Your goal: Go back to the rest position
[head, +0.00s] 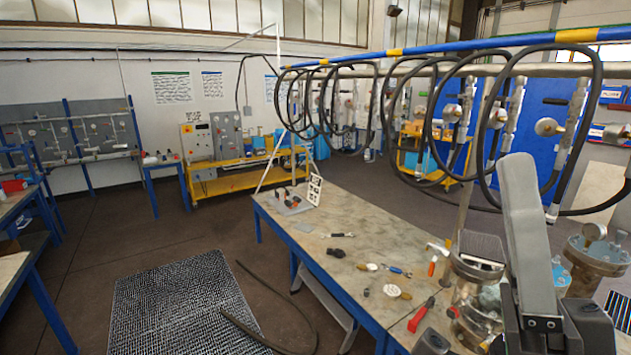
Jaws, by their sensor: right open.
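My right gripper (524,225) is at the lower right of the head view, with one long grey finger pointing up and its dark body at the bottom edge. It is open, and I see nothing held in it. It stands in front of the right end of the workbench (345,225) and partly hides a metal flanged vessel (478,305). A second flanged vessel (597,262) stands to the right of the gripper. From this view I cannot tell the gap between the gripper and the vessels. My left gripper is not in view.
Hand tools lie on the bench, among them a hammer (437,256) and red-handled pliers (419,318). Black hoses (485,125) hang from a blue overhead rail (450,45) above the bench. A floor grating (180,305) and open floor lie to the left.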

